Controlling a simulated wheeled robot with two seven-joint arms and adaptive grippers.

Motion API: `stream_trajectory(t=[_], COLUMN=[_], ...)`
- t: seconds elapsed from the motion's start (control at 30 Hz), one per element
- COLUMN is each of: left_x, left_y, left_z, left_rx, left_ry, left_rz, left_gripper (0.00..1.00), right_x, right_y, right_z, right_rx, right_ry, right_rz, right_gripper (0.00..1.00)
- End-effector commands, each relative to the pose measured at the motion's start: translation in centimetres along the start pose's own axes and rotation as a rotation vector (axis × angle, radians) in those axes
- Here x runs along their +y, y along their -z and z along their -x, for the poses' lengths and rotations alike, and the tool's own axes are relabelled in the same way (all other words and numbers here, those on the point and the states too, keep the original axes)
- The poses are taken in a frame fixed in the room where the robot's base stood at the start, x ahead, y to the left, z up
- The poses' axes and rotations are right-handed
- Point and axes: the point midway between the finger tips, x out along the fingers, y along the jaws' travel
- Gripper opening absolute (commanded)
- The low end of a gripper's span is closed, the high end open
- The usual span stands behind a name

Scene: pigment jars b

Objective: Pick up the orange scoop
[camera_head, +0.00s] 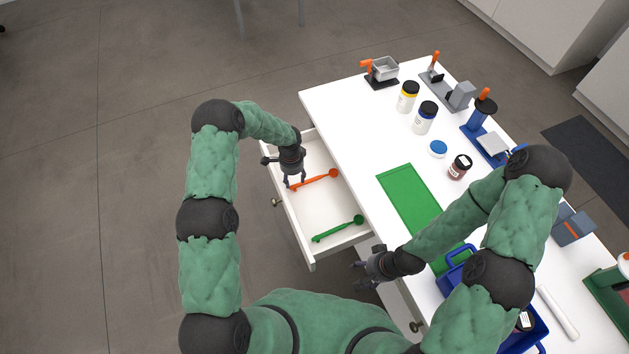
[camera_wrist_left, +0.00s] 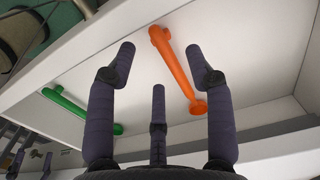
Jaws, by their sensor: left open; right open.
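The orange scoop (camera_head: 318,179) lies in the open white drawer (camera_head: 327,213), left of the table top. My left gripper (camera_head: 294,182) is open above the scoop's left end in the head view. In the left wrist view the orange scoop (camera_wrist_left: 176,66) shows between the spread fingers of my left gripper (camera_wrist_left: 166,70), and the fingers appear apart from it. My right gripper (camera_head: 360,274) is open and empty near the table's front left edge.
A green scoop (camera_head: 338,229) lies in the same drawer, nearer my body. The drawer walls stand close around both scoops. On the table are a green mat (camera_head: 405,192), several jars, a blue lid (camera_head: 438,148) and a blue bin (camera_head: 449,281).

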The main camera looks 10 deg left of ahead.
Motion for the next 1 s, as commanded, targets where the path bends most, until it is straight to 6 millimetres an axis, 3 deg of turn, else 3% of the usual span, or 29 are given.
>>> stream_trajectory(t=[0.23,0.53,0.87,1.0], left_x=[-0.1,-0.1,-0.2,-0.2], left_y=[0.1,0.4,0.4,0.4], left_z=[-1.6,-5.5,-6.0,-6.0], left_rx=[0.001,0.001,0.001,0.001], left_ry=[0.001,0.001,0.002,0.002], left_rz=[0.001,0.000,0.000,0.000], left_gripper=[0.53,0.53,0.53,0.16], right_x=[0.1,0.4,0.5,0.5], right_y=[0.0,0.0,0.0,0.1], right_z=[-0.4,-1.2,-1.3,-1.3], right_rx=[0.000,0.000,0.000,0.000], right_ry=[0.000,0.000,0.000,0.000], right_rz=[0.000,0.000,0.000,0.000], right_gripper=[0.69,0.69,0.69,0.69])
